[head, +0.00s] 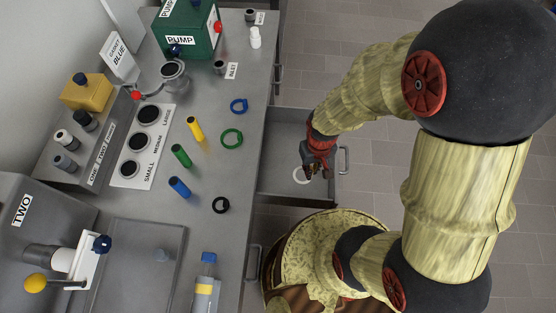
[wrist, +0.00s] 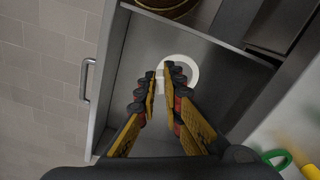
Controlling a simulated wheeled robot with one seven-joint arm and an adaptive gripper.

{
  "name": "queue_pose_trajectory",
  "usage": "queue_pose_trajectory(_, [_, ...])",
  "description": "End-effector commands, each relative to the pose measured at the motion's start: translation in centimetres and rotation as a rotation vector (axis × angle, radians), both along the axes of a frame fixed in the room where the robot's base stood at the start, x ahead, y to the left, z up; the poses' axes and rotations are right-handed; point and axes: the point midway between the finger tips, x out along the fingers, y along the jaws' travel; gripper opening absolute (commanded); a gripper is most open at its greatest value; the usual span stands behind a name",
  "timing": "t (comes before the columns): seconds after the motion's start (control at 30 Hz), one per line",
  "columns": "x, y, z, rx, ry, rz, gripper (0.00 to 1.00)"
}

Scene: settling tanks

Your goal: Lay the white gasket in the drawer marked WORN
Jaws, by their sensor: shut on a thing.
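The white gasket (head: 301,175) is a pale ring at the tips of my gripper (head: 316,172), over the floor of an open drawer (head: 284,140). In the wrist view, the gasket (wrist: 192,72) has its near-left rim between the two yellow-and-black fingers of my gripper (wrist: 161,82), which are shut on it. The gasket looks close to the grey drawer floor (wrist: 132,50); I cannot tell whether it touches. No other thing shows in the drawer. The word WORN is not readable in either view.
The bench left of the drawer holds a green ring (head: 232,138), a blue ring (head: 239,105), a black ring (head: 221,205), coloured tubes, a bottle (head: 205,285) and the green PUMP box (head: 190,30). The drawer handle (head: 344,160) faces the tiled floor.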

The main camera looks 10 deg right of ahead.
Motion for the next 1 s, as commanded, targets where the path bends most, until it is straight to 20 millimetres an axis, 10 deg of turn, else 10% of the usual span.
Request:
queue_pose_trajectory(0.23, [-1.3, -0.2, -1.3, 0.0, -0.001, 0.006, 0.0])
queue_pose_trajectory(0.6, [6.6, -1.8, -5.0, 0.0, 0.0, 0.006, 0.0])
queue_pose_trajectory(1.0, [10.6, -2.5, -9.7, 0.0, 0.001, 0.007, 0.0])
